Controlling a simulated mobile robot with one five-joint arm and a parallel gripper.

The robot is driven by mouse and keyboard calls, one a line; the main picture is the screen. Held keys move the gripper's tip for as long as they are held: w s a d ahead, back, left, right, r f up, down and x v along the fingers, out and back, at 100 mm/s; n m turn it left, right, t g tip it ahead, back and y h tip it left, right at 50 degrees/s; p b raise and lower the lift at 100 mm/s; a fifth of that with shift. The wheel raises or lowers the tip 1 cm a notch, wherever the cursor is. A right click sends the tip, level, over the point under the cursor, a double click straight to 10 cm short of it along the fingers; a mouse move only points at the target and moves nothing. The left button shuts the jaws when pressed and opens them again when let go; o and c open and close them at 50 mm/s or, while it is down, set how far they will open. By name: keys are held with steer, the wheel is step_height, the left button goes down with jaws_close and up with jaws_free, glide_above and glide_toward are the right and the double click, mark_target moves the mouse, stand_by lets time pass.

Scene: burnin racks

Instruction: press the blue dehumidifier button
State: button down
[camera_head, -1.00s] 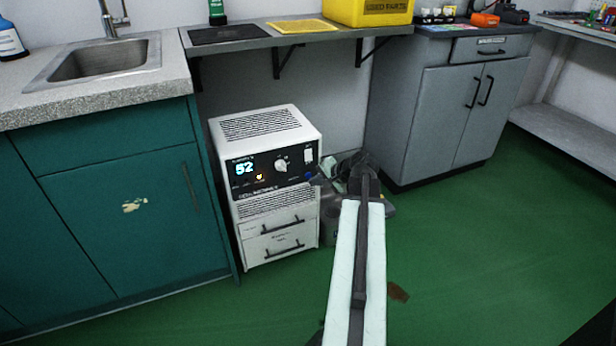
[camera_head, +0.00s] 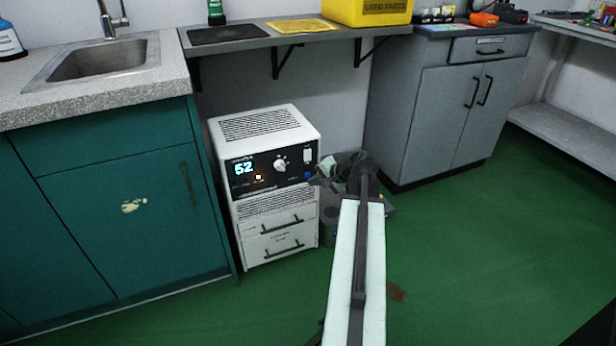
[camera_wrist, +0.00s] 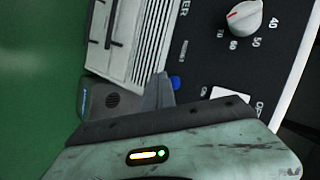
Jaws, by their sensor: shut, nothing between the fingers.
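The white dehumidifier (camera_head: 229,205) stands on the floor beside the teal cabinet, its display reading 52. Its blue button (camera_head: 308,175) is at the lower right of the black panel. In the wrist view the blue button (camera_wrist: 176,83) shows just right of the fingertips, partly hidden by them. My gripper (camera_wrist: 163,76) is shut and empty, with its tips close beside the button; I cannot tell whether they touch. In the head view my gripper (camera_head: 316,181) is small and dark at the panel's right edge.
A dial (camera_wrist: 244,17) and a white switch (camera_head: 307,155) are near the button. A grey device (camera_head: 330,215) stands on the floor right of the dehumidifier, partly behind my arm. A shelf (camera_head: 240,40) hangs above. Green floor is open to the right.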

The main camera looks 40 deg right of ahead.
stand_by(0.4)
steer(key=shift+w+d, duration=0.2)
steer(key=shift+w, duration=0.25)
steer(key=shift+w+d, duration=0.15)
steer(key=shift+w, duration=0.25)
stand_by(0.5)
steer(key=shift+s, duration=0.15)
steer(key=shift+s+a, duration=0.35)
steer(key=shift+s, duration=0.3)
steer(key=s, duration=0.1)
steer(key=s+a, duration=0.1)
steer(key=s, duration=0.1)
steer(key=s+a, duration=0.1)
steer(key=shift+s, duration=0.3)
stand_by(0.8)
